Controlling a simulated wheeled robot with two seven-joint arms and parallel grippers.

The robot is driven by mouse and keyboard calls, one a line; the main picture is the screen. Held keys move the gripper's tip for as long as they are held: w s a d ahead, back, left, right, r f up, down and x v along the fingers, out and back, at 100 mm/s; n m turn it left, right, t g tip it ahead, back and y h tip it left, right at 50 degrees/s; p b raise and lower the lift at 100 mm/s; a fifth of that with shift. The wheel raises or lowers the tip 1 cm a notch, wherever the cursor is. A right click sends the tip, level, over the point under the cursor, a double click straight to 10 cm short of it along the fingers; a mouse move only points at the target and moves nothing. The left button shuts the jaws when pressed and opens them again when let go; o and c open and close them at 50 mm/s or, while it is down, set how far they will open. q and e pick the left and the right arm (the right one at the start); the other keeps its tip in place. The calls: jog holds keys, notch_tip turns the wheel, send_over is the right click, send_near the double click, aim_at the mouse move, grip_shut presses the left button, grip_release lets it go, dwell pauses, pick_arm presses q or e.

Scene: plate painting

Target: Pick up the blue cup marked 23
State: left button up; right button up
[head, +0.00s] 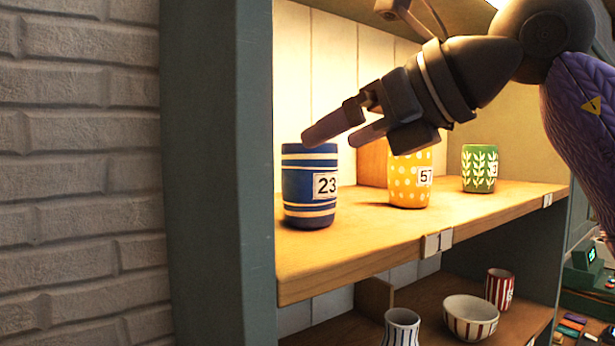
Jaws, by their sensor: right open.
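The blue cup marked 23 (310,190), with cream bands and a white number tag, stands upright at the left end of the upper wooden shelf. My right gripper (328,132) reaches in from the upper right, with its fingers pointing left. It is open and empty. My left gripper is not in view.
A yellow dotted cup (409,182) and a green leaf-patterned cup (479,168) stand farther right on the upper shelf (400,246). A grey cabinet side (218,180) rises left of the blue cup. A striped bowl (470,318) and striped cups (499,289) stand below.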

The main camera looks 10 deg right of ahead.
jog(key=x, duration=0.2)
jog(key=p+x, duration=0.1)
jog(key=x, duration=0.1)
jog(key=shift+w+r, duration=0.2)
jog(key=shift+w, duration=0.1)
jog(key=shift+w+a+f, duration=0.15)
jog(key=shift+a+f, duration=0.05)
jog(key=shift+s, duration=0.25)
jog(key=shift+w+d, duration=0.1)
jog(key=c, duration=0.4)
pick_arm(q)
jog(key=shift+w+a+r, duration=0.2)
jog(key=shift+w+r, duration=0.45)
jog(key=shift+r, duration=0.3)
pick_arm(e)
jog(key=c, duration=0.8)
jog(key=shift+o, duration=0.2)
